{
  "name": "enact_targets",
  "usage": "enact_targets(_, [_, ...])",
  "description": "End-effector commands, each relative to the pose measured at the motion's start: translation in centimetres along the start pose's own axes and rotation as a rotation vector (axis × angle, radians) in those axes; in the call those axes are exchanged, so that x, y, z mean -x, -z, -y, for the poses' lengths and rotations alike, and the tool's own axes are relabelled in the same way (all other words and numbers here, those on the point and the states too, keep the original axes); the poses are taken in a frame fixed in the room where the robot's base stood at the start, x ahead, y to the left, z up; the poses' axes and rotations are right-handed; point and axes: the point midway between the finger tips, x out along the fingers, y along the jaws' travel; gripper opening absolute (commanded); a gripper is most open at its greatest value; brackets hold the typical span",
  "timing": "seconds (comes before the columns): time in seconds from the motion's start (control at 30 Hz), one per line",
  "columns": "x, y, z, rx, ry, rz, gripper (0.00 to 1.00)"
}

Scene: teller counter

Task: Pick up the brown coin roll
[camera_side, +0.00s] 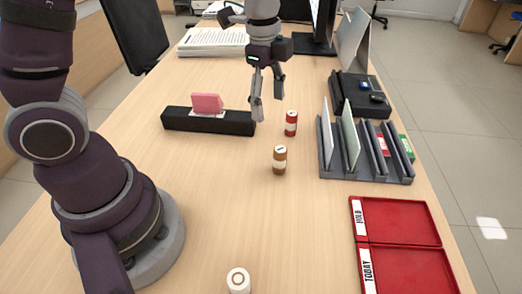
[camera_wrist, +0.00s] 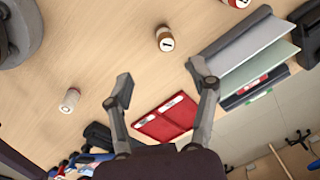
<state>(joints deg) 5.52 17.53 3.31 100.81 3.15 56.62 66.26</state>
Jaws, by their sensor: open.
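The brown coin roll (camera_side: 280,161) stands upright on the counter, with a white band around it. In the wrist view the brown roll (camera_wrist: 165,41) shows near the top middle, beyond the fingertips. My gripper (camera_side: 267,108) is open and empty, above the counter and behind the brown roll in the side view, apart from it. Its two fingers (camera_wrist: 160,77) are spread wide in the wrist view. Nothing hides the roll.
A red roll (camera_side: 291,124) stands close behind the brown one. A white roll (camera_side: 238,281) stands at the front. A black holder (camera_side: 180,122) with a pink block is left; a grey rack (camera_side: 365,178) and red trays (camera_side: 400,243) are right.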

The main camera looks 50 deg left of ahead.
Motion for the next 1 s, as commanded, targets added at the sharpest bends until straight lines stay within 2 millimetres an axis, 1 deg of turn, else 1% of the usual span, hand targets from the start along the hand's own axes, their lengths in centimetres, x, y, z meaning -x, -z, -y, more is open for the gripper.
enact_targets(0.03, [-1.4,0.3,0.4,-0.087,-0.032,0.015,0.59])
enact_targets(0.1, [-2.7,0.6,0.8,-0.192,-0.061,0.026,0.59])
enact_targets(0.2, [-3.8,0.7,1.1,-0.269,-0.082,0.032,0.59])
enact_targets(0.27, [-4.9,0.7,1.0,-0.284,-0.088,0.034,0.59])
enact_targets(0.4, [-7.6,0.6,0.8,-0.283,-0.089,0.034,0.59])
enact_targets(0.47, [-8.4,0.6,0.7,-0.283,-0.088,0.033,0.59])
enact_targets(0.57, [-9.8,0.8,0.6,-0.283,-0.088,0.033,0.59])
enact_targets(0.73, [-13.0,1.5,0.5,-0.281,-0.088,0.033,0.59])
enact_targets(0.83, [-14.0,1.4,0.4,-0.28,-0.085,0.033,0.59])
enact_targets(1.0, [-14.1,1.4,0.5,-0.28,-0.082,0.032,0.59])
